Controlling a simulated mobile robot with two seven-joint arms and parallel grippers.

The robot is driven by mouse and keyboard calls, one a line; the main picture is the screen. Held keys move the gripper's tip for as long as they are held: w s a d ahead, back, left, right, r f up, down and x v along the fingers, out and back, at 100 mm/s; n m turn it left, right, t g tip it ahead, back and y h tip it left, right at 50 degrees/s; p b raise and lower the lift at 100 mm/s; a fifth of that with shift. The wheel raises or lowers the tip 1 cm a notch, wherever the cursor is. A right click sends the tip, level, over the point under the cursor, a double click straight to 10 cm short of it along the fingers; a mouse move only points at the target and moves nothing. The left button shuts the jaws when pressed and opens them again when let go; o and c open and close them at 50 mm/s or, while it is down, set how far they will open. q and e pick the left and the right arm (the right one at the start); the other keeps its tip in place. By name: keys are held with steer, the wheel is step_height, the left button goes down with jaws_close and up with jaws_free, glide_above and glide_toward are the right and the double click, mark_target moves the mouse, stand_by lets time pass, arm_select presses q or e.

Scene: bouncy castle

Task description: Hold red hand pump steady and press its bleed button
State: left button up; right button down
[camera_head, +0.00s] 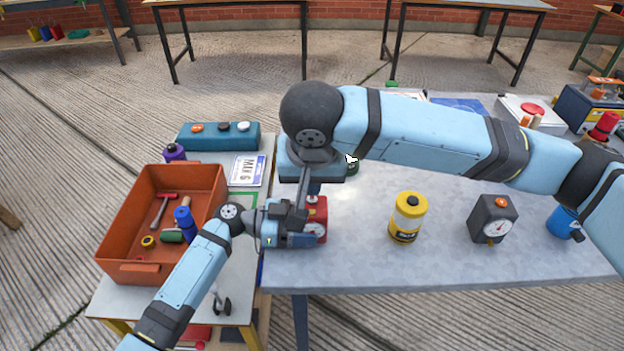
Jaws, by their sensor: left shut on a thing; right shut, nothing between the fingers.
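The two grippers hide much of the pump's left side and top. I cannot make out the bleed button or tell whether the right fingertips touch it.
A yellow canister (408,217) and a dark gauge box (493,219) stand to the right on the grey table (450,262). On the left, an orange crate (128,250) holds tools. A teal box (218,136) and a lettered card (248,170) lie behind. Clear tabletop lies right of the pump.

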arm_select(q)
steer(key=shift+f, duration=0.15)
steer(key=o, duration=0.8)
steer(key=shift+w, duration=0.1)
steer(key=shift+a, duration=0.15)
